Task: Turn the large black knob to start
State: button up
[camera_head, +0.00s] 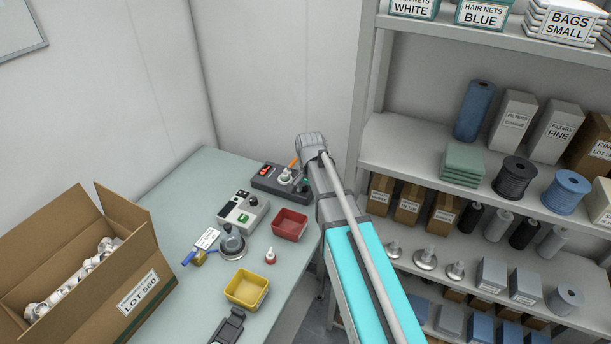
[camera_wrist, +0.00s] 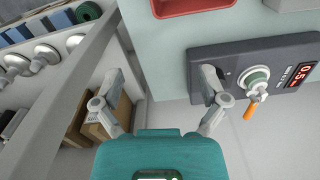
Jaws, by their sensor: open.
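A dark control panel (camera_head: 268,172) with a red lit display (camera_head: 265,170) lies at the back of the bench. It also shows in the wrist view (camera_wrist: 284,50), with a round pale fitting (camera_wrist: 257,78) and an orange-handled tool (camera_wrist: 250,110) on it. A large black knob cannot be clearly made out; the panel's left end in the wrist view is partly hidden by a finger. My gripper (camera_wrist: 160,78) is open and empty. Its right finger overlaps the panel's left end in the picture; contact cannot be told. Its left finger is over the bench-side gap.
A red bin (camera_head: 289,224), a grey device with a green button (camera_head: 243,212) and a yellow bin (camera_head: 246,289) stand on the bench. An open carton (camera_head: 90,280) fills the left. Loaded shelves (camera_head: 405,150) stand close on the right.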

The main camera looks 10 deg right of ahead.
jog(key=w+r+m+p, duration=0.2)
jog(key=w+r+m, duration=0.1)
jog(key=w, duration=0.3)
jog(key=w+r+m+p, duration=0.3)
jog(key=w+m, duration=0.1)
jog(key=w, duration=0.2)
jog(key=shift+w, duration=0.4)
jog(key=shift+f, duration=0.15)
notch_tip(320, 180, down, 13)
jog(key=b, duration=1.4)
jog(key=shift+f, duration=0.2)
